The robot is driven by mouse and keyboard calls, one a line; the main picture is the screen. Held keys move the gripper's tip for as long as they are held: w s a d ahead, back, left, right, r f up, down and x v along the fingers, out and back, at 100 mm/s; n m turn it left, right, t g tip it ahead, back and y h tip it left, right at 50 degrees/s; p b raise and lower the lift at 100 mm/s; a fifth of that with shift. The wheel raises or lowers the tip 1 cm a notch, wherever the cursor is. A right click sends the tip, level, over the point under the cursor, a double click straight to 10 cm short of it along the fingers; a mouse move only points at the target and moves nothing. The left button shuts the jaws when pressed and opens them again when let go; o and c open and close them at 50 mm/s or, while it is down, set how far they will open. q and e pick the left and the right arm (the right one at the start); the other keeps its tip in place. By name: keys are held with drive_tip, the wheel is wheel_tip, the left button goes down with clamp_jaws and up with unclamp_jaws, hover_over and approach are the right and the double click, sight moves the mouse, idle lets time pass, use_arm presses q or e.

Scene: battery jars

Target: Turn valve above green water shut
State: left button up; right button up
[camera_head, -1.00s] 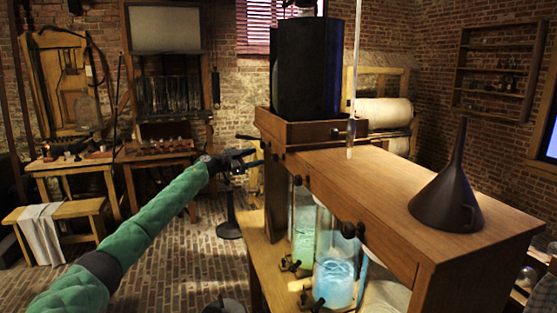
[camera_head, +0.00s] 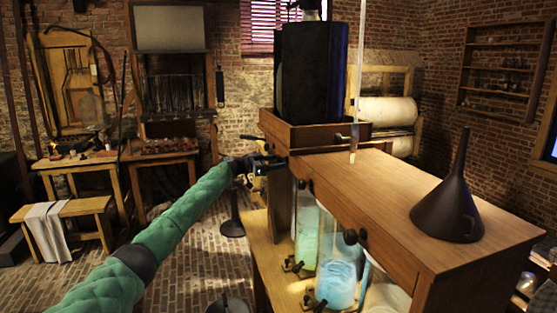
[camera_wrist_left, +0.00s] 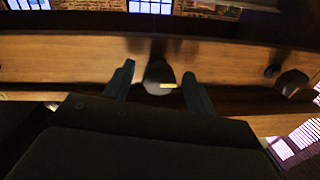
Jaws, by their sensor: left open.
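The jar of green water (camera_head: 306,235) stands under the wooden shelf, behind and left of the jar of blue water (camera_head: 336,280). A small dark valve knob (camera_head: 308,186) is on the shelf's front face above the green jar. My left gripper (camera_head: 276,164) is at the far end of this face, left of that knob. In the left wrist view its open fingers (camera_wrist_left: 157,85) stand on either side of a dark knob (camera_wrist_left: 160,75) with a yellow mark. Whether they touch it, and which knob it is, I cannot tell. My right gripper is not in view.
Another dark knob (camera_head: 350,236) sits nearer on the shelf face, above the blue jar. A black funnel (camera_head: 450,195) stands on the shelf top (camera_head: 375,185). A dark box-shaped vessel (camera_head: 312,70) rises behind. Small taps (camera_head: 293,265) stick out low by the jars.

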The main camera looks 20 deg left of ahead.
use_arm(q)
drive_tip(key=shift+w+d, duration=0.3)
drive_tip(key=shift+d, duration=0.1)
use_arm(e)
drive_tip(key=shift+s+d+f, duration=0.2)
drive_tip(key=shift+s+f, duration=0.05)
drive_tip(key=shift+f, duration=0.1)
use_arm(q)
drive_tip(key=c, duration=0.9)
drive_tip(key=shift+c, duration=0.5)
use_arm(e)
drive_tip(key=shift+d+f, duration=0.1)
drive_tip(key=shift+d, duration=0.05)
